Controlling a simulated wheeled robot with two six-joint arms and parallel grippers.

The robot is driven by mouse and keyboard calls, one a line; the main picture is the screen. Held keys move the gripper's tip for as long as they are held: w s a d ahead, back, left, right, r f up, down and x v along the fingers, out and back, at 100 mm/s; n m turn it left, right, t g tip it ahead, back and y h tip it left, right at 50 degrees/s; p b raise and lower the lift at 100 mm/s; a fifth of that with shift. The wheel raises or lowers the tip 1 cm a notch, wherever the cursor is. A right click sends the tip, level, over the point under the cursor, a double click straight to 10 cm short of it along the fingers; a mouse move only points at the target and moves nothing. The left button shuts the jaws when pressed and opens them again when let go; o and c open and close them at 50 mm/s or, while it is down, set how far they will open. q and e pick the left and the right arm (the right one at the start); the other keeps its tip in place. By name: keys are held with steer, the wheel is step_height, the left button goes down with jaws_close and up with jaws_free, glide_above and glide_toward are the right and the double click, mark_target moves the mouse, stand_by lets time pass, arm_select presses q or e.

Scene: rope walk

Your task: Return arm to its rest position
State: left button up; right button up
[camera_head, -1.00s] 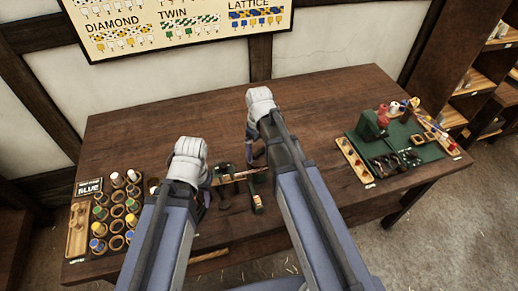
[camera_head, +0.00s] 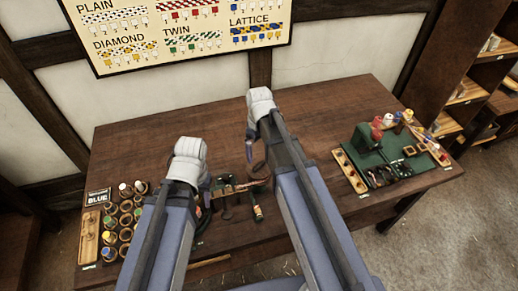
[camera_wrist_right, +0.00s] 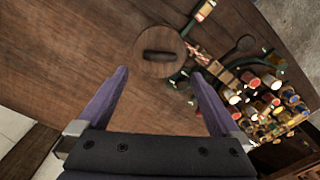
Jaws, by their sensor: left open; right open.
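In the head view both my arms reach forward over the dark wooden table (camera_head: 315,115). My left gripper (camera_head: 207,190) is at the left, low in front of its white wrist and partly hidden by the arm. My right gripper (camera_head: 251,143) is higher in the picture, partly hidden by its own arm. In the right wrist view my right gripper (camera_wrist_right: 160,74) shows two purple fingers spread apart with nothing between them. A round wooden lid-like disc (camera_wrist_right: 145,66) with a dark handle lies below, beyond the fingertips.
Several bobbins (camera_head: 125,190) and a wooden tray (camera_head: 88,238) stand at the table's left. A green mat (camera_head: 393,153) with tools and spools lies at the right. A stick and tools (camera_head: 228,207) lie between the arms. A pattern board (camera_head: 190,35) hangs behind; shelves (camera_head: 470,65) stand right.

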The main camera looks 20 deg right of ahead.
steer(key=shift+s+f, duration=0.1)
stand_by(0.3)
steer(key=s+a+f+m+h+b, duration=0.1)
steer(key=s+a+f+b, duration=0.4)
steer(key=s+a, duration=0.5)
steer(key=s+m, duration=0.1)
steer(key=s, duration=0.3)
steer(key=shift+s+a+m, duration=0.15)
steer(key=shift+a+m, duration=0.05)
steer(key=shift+m, duration=0.1)
steer(key=shift+c, duration=0.2)
